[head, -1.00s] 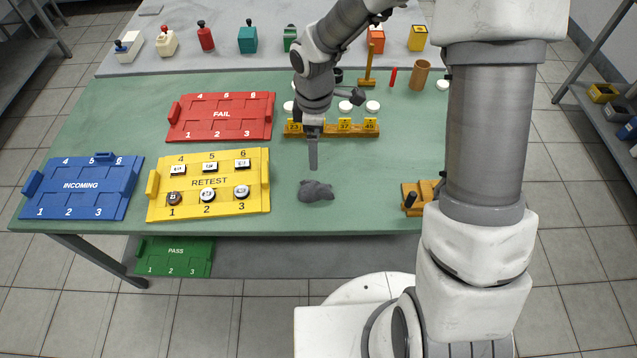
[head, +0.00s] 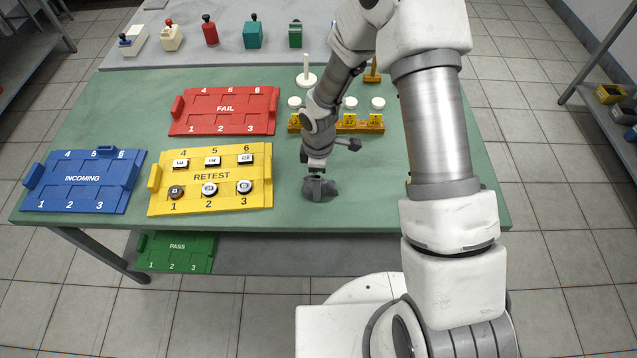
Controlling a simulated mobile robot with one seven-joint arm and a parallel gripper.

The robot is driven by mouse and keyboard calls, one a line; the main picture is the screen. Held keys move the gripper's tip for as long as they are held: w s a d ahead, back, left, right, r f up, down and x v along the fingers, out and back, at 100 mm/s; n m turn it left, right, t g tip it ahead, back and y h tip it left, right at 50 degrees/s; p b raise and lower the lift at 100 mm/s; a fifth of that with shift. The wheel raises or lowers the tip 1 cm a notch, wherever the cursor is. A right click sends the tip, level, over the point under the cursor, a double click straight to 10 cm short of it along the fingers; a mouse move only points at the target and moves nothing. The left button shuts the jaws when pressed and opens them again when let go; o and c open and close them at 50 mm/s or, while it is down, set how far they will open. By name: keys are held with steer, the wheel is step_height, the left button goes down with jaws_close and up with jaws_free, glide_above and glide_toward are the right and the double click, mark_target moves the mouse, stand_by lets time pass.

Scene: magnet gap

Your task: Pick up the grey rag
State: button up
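The grey rag (head: 325,191) lies crumpled on the green table, right of the yellow RETEST tray. My gripper (head: 317,196) points down at the rag, with its fingers at or in the cloth. The gripper hides part of the rag. The fingertips are too small and too much covered to tell whether they are open or shut on it.
The yellow RETEST tray (head: 210,203) with several small parts stands left of the gripper. The red FAIL tray (head: 224,111) and blue INCOMING tray (head: 83,181) lie further off. A yellow numbered rack (head: 348,126) stands behind the gripper.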

steer(key=shift+f, duration=0.75)
steer(key=c, duration=1.3)
steer(key=shift+r, duration=0.2)
